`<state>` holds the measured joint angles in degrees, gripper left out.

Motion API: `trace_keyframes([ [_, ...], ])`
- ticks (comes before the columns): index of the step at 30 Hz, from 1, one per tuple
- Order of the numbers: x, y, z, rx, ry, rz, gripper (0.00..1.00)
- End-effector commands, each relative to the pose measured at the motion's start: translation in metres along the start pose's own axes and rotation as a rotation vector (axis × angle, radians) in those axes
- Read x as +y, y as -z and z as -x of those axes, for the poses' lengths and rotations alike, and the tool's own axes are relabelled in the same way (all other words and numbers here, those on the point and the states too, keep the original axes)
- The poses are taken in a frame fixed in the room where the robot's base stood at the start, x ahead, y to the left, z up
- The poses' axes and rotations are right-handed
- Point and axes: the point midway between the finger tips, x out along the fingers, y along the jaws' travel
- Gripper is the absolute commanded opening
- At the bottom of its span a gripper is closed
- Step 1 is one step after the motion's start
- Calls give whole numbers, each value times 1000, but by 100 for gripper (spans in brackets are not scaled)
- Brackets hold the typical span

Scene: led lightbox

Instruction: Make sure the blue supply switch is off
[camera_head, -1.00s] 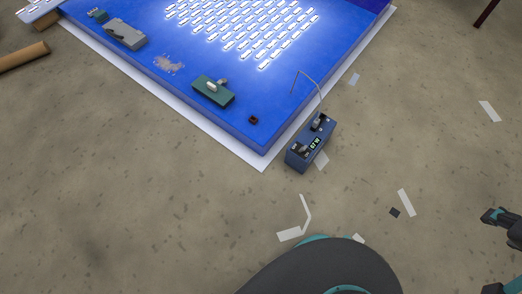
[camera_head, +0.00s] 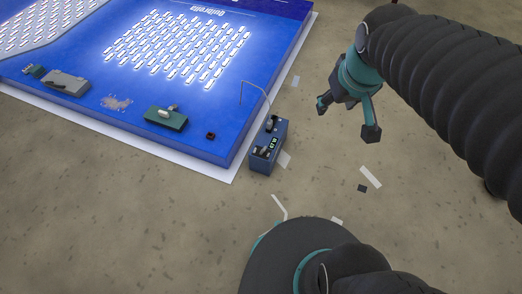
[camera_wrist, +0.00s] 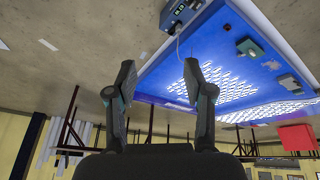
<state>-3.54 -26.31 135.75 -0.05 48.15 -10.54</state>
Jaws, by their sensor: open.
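The blue supply box (camera_head: 268,146) stands on the floor beside the near right corner of the lit blue panel. It has a small display, dark parts on its top and a thin wire running up from it. The switch position is too small to tell. The box also shows at the top of the wrist view (camera_wrist: 182,14), partly cut off. My gripper (camera_head: 346,117) is open and empty, in the air to the right of the box and apart from it. Its two spread fingers also show in the wrist view (camera_wrist: 160,82).
The blue lightbox panel (camera_head: 215,140) with rows of lit LEDs fills the upper left. A green device (camera_head: 166,118), a grey device (camera_head: 66,82) and a small dark red piece (camera_head: 210,135) lie on it. Paper scraps (camera_head: 370,177) lie on the otherwise clear floor.

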Motion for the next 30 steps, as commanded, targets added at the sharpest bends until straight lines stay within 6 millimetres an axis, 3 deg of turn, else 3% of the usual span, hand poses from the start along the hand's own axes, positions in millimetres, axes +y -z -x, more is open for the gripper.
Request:
trace_keyframes([
  [1,-3,10,-17,-24,11,45,52],
  [6,-13,43,-63,-79,40,194,52],
  [15,-40,87,-165,-168,101,455,52],
  [23,-73,102,-270,-240,163,680,52],
  [30,-104,96,-361,-294,221,863,52],
])
